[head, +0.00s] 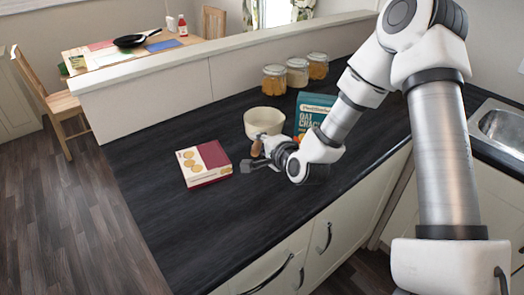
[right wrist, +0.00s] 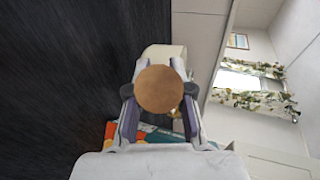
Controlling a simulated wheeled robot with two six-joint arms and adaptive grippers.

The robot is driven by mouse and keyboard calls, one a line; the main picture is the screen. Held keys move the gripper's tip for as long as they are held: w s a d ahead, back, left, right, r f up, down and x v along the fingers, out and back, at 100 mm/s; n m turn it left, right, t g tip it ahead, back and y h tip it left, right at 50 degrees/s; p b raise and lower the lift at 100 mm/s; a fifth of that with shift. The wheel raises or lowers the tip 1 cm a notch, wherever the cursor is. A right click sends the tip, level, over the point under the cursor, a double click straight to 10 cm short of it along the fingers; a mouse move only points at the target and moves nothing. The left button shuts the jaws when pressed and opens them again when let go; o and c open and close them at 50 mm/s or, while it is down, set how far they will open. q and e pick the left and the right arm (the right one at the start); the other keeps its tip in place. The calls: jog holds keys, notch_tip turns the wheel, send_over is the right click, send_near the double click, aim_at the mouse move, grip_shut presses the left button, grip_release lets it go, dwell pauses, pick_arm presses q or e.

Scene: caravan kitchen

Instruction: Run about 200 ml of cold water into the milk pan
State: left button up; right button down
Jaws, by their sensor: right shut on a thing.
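The cream milk pan (head: 264,121) stands on the dark worktop, its wooden handle (head: 256,149) pointing towards the front. My right gripper (head: 261,158) is shut on the handle. In the right wrist view the round wooden handle end (right wrist: 160,90) sits between the fingers of my right gripper (right wrist: 160,108), with part of the cream pan (right wrist: 163,51) beyond. The inside of the pan shows pale, and I cannot tell whether it holds water. A steel sink (head: 503,127) is at the right edge, partly cut off. No tap shows. My left gripper is not in view.
A red and cream box (head: 204,164) lies left of my right gripper. A teal oat packet (head: 313,112) stands close right of the pan. Several glass jars (head: 297,72) stand behind. The worktop's left part is clear. A frying pan (head: 131,41) is on a far table.

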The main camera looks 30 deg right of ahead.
notch_tip(320, 180, down, 4)
jog(key=shift+s+f, duration=0.1)
jog(key=shift+s, duration=0.05)
jog(key=shift+f, duration=0.25)
jog(key=c, duration=1)
grip_release()
jog(key=shift+c, duration=0.2)
